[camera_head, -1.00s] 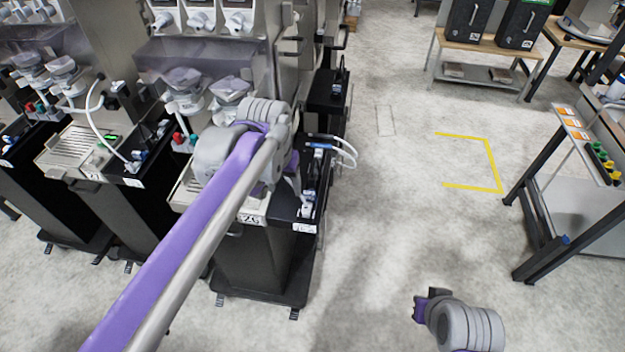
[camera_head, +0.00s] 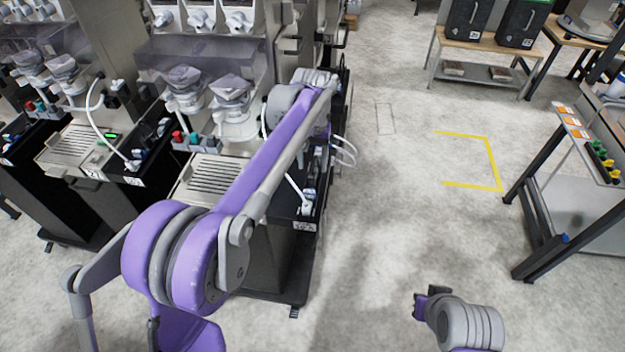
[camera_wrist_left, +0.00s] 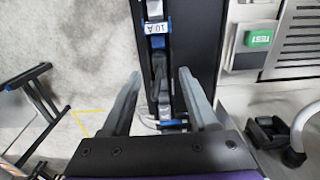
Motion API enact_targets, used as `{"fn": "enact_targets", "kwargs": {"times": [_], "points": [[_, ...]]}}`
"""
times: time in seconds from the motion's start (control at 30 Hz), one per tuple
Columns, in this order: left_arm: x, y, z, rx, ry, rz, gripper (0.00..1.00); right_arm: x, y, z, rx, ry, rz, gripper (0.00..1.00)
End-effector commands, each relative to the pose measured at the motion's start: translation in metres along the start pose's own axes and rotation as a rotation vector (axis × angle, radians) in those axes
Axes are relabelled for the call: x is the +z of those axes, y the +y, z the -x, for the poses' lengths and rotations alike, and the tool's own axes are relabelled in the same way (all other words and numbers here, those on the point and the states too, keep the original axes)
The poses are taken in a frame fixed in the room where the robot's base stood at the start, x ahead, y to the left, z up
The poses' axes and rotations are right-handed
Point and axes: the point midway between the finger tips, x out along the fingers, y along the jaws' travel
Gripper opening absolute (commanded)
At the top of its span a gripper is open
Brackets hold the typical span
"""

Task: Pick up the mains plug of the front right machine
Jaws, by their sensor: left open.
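The front right machine (camera_head: 265,262) is a dark cabinet with a drip tray, left of centre in the head view. A black ledge runs along its right side. A pale plug-like connector with a white cord (camera_head: 307,206) sits at the ledge's near end. My left arm crosses over the machine and hides part of the ledge and my left fingers. In the left wrist view my left gripper (camera_wrist_left: 160,88) is open above the ledge. A black cord or plug body (camera_wrist_left: 159,68) and a "10 A" label (camera_wrist_left: 157,28) lie between or just beyond its fingers. I cannot tell which piece is the mains plug. My right gripper (camera_head: 426,302) is low right.
More machines (camera_head: 85,150) stand to the left. A green TEST block (camera_wrist_left: 258,38) sits beside the ledge in the left wrist view. A workbench (camera_head: 575,165) stands at the right. The floor between, with a yellow corner mark (camera_head: 490,165), is clear.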

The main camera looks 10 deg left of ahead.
Motion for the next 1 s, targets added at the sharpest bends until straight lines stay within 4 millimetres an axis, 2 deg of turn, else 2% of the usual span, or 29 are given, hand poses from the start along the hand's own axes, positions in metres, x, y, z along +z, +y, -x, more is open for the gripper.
{"fn": "enact_targets", "kwargs": {"times": [0.33,0.43,0.67,0.9,1.0], "points": [[0.0,0.0,-0.045,0.0,0.001,0.0,0.6,-0.002,0.0,0.001,0.0,0.002,0.0,0.0],[0.0,0.0,-0.051,0.0,0.001,0.0,0.6,-0.002,0.0,0.001,0.0,0.002,0.0,0.0],[0.0,0.0,-0.052,0.0,0.001,0.0,0.58,-0.002,0.0,0.001,0.0,0.002,0.0,0.0],[0.0,0.0,-0.052,0.0,0.001,0.0,0.15,-0.002,0.0,0.001,0.0,0.002,0.0,0.0],[0.0,0.0,-0.052,0.0,0.001,0.0,0.0,-0.002,0.0,0.001,0.0,0.002,0.0,0.0]]}}
